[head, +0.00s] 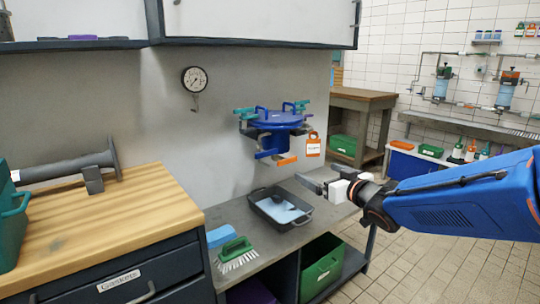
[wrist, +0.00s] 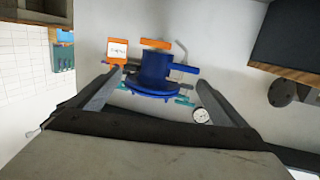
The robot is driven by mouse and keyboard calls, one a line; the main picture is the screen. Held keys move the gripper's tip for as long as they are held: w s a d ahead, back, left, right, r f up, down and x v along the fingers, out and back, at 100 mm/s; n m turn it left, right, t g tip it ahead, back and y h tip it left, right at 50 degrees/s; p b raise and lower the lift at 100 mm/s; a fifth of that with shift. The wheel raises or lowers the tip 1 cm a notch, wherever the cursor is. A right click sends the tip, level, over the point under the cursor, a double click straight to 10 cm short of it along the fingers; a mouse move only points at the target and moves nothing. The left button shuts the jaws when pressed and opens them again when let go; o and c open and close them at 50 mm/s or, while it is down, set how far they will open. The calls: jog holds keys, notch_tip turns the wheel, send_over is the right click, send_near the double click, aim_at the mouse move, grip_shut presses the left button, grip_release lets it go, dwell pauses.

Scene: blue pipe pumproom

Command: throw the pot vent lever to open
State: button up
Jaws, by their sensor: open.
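The blue pot (head: 275,120) is mounted on the grey wall, with teal-handled clamps around its lid. An orange-ended lever (head: 287,160) sticks out low on the pot, near a hanging orange tag (head: 313,146). The wrist view shows the scene inverted, with the pot (wrist: 155,70), the orange lever (wrist: 156,44) and the tag (wrist: 117,50) ahead. My gripper (head: 312,182) is open and empty, below and to the right of the lever. In the wrist view the pot shows between my fingers (wrist: 157,82), apart from them. Which lever is the vent lever is not labelled legibly.
A black tray (head: 258,208) with blue contents sits on the bench below the pot. A green brush (head: 236,252) lies beside it. A pressure gauge (head: 194,79) is on the wall to the left. A cabinet (head: 258,22) hangs above. Space between gripper and pot looks clear.

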jog(key=a+n+y, duration=0.2)
jog(key=a+y, duration=0.2)
jog(key=a, duration=0.1)
send_near(268, 153)
jog(key=shift+g, duration=0.3)
jog(key=x, duration=0.8)
jog(key=shift+w+a+r, duration=0.15)
jog(key=shift+w+r, duration=0.1)
jog(key=shift+r, duration=0.1)
jog(key=shift+c, duration=0.6)
jog(key=c, duration=0.9)
